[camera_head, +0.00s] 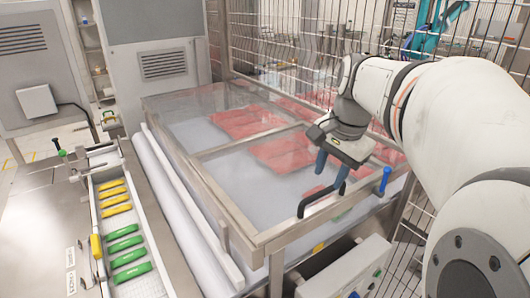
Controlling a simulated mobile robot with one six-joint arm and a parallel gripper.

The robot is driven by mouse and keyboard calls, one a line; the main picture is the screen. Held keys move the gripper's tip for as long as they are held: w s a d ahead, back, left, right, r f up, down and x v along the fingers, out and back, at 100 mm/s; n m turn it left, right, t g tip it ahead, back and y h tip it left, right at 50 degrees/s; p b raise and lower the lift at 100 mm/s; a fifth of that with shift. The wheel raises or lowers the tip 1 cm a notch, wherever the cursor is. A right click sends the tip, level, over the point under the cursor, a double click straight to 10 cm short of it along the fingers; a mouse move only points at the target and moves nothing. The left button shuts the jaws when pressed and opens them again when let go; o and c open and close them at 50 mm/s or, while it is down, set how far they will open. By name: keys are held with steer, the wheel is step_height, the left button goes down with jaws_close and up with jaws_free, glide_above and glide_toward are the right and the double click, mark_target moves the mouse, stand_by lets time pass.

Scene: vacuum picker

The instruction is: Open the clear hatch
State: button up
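The clear hatch (215,185) is a see-through panel in a metal frame, lying down over a box with red packs (280,150) beneath it. A black handle (318,199) stands up from the frame's front edge. My gripper (332,172) is at the end of my white arm, reaching in from the right, just above and behind the handle's upper end. One dark blue finger shows beside the handle. The other finger cannot be made out clearly, so whether the gripper touches or holds the handle cannot be told.
A blue-topped peg (384,181) stands right of the handle. A light control box (345,272) sits at the front. A conveyor tray (140,282) with green and yellow items is at left. Wire fencing (290,40) closes off the back and right.

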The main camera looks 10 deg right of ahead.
mark_target(324, 192)
steer(key=shift+m, duration=0.9)
steer(key=w+f, duration=0.1)
steer(key=f, duration=0.1)
steer(key=w+f, duration=0.1)
steer(key=f, duration=0.1)
steer(key=d+f, duration=0.1)
steer(key=f, duration=0.1)
steer(key=shift+w+f, duration=0.35)
steer(key=shift+w, duration=0.05)
steer(key=shift+c, duration=0.5)
jaws_close()
